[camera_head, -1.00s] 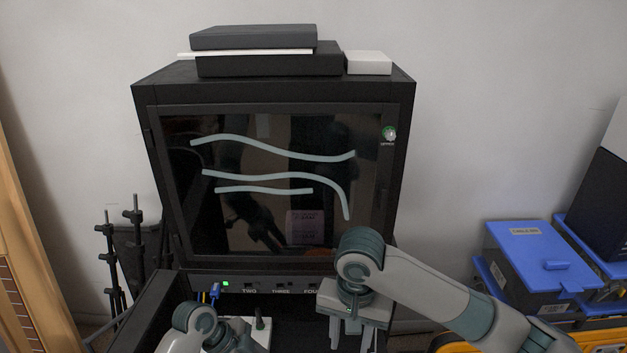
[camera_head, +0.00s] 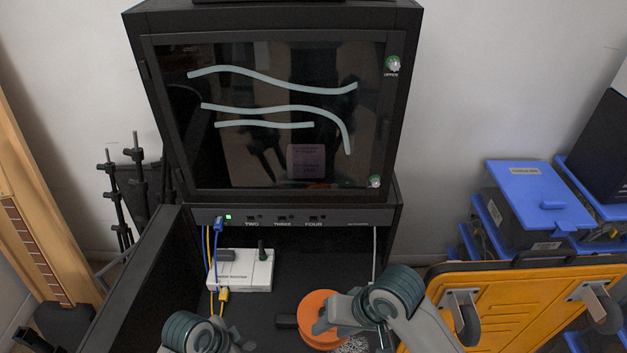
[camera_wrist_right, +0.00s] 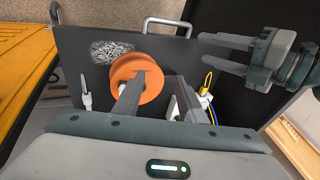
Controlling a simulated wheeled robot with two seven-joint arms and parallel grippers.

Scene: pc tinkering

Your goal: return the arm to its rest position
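My right arm reaches in from the lower right in the head view. Its gripper (camera_head: 326,318) is above the floor of the open black cabinet (camera_head: 140,285), partly covering an orange spool (camera_head: 312,302). In the right wrist view the two fingers of my right gripper (camera_wrist_right: 160,85) are apart, with nothing between them that I can see held. The orange spool (camera_wrist_right: 125,72) lies beyond one finger. My left arm shows at the bottom of the head view, its gripper mostly cut off. In the wrist view my left gripper (camera_wrist_right: 205,52) has its two fingers apart and empty.
A white router (camera_head: 240,272) with blue and yellow cables sits inside the cabinet. A dark glass door panel (camera_head: 270,170) stands above. A row of numbered ports (camera_head: 290,218) runs below it. An orange cart (camera_head: 520,300) and blue-lidded bins (camera_head: 540,195) stand right.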

